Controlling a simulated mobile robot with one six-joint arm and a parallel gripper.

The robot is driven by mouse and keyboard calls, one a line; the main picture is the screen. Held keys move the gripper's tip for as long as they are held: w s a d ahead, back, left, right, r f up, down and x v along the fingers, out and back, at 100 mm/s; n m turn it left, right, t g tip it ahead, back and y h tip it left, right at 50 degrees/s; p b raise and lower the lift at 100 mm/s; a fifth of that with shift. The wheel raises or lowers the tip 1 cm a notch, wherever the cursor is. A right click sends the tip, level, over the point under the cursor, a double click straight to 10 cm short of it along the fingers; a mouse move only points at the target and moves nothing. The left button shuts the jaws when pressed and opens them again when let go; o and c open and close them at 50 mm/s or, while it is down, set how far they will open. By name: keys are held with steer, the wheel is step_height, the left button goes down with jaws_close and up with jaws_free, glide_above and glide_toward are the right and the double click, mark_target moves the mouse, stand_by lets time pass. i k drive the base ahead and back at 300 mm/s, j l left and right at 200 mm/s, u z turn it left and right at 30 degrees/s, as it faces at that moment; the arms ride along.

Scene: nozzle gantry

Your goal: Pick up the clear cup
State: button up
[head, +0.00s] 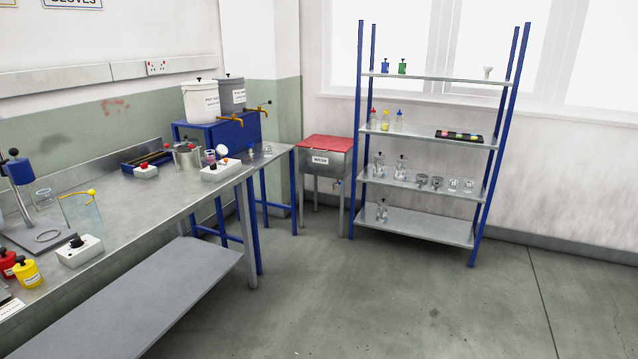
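Two small clear cups stand side by side at the right of the third shelf of the blue-post rack, the left one (454,184) and the right one (468,185). Two darker, greyish cups (429,182) stand just left of them. I cannot tell which clear cup the task means. A small clear round piece (43,196) also shows on the left bench by the blue device, too small to identify. My gripper is not in view.
The rack (416,232) stands at the back wall, with clear bottles (400,168) left of the cups. A red-lidded metal sink unit (326,160) is left of it. A long bench (150,205) fills the left. The floor (400,300) before the rack is clear.

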mark_target(267, 149)
steer(key=i+u, duration=0.15)
steer(key=i, duration=0.35)
steer(key=i+l+u, duration=0.1)
steer(key=i, duration=0.4)
steer(key=i+l+u, duration=0.15)
steer(key=i, duration=0.3)
steer(key=i+l+u, duration=0.1)
steer(key=i+l, duration=0.25)
steer(key=i, duration=0.15)
steer(key=i+l+u, duration=0.15)
steer(key=i, duration=0.3)
steer(key=i+z, duration=0.1)
steer(key=i, duration=1.45)
steer(key=i+z, duration=0.15)
steer(key=i, duration=1.4)
